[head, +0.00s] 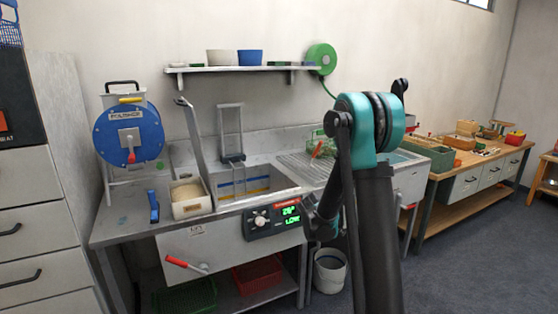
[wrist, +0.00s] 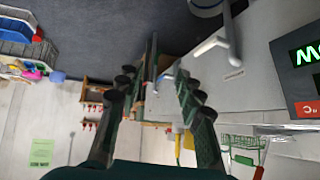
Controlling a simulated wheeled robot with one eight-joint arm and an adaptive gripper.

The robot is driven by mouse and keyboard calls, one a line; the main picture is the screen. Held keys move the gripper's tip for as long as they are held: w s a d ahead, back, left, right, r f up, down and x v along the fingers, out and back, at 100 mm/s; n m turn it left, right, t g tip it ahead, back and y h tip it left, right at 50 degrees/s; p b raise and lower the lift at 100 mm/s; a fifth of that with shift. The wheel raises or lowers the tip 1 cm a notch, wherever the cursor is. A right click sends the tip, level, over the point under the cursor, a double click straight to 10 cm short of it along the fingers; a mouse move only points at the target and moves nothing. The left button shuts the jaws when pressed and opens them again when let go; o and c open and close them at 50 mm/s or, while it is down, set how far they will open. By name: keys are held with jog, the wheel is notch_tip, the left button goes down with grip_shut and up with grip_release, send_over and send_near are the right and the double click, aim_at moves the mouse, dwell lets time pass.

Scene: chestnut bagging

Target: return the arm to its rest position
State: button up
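My arm stands in the middle of the head view, with a teal and black joint (head: 368,125) at its top. Its far end drops toward the front of the steel sink bench (head: 225,249), and the fingers cannot be made out there. In the wrist view my gripper (wrist: 165,68) shows two dark fingers with a gap between them. I see nothing held in the gap. The control panel (wrist: 305,80) with green digits is at the right of the wrist view, beside the fingers; it also shows in the head view (head: 273,220).
A blue reel (head: 128,135) and a tray (head: 190,198) stand on the bench's left. A wall shelf (head: 235,69) hangs above. A white bucket (head: 329,270) is on the floor behind my arm. A wooden workbench (head: 470,165) stands right; the floor at lower right is clear.

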jog(key=s+a+n+y, duration=0.1)
jog(key=s+n+y, duration=0.1)
jog(key=s, duration=0.9)
jog(key=s+a+r+n+g+y, duration=0.1)
jog(key=s+n, duration=0.4)
jog(key=s, duration=0.6)
jog(key=s+a+n+g+y, duration=0.1)
jog(key=s+a+n+y, duration=0.1)
jog(key=s, duration=0.9)
jog(key=shift+s+r+n+y, duration=0.3)
jog(key=shift+s+n+y, duration=0.1)
jog(key=shift+n+y, duration=0.35)
jog(key=shift+a, duration=0.1)
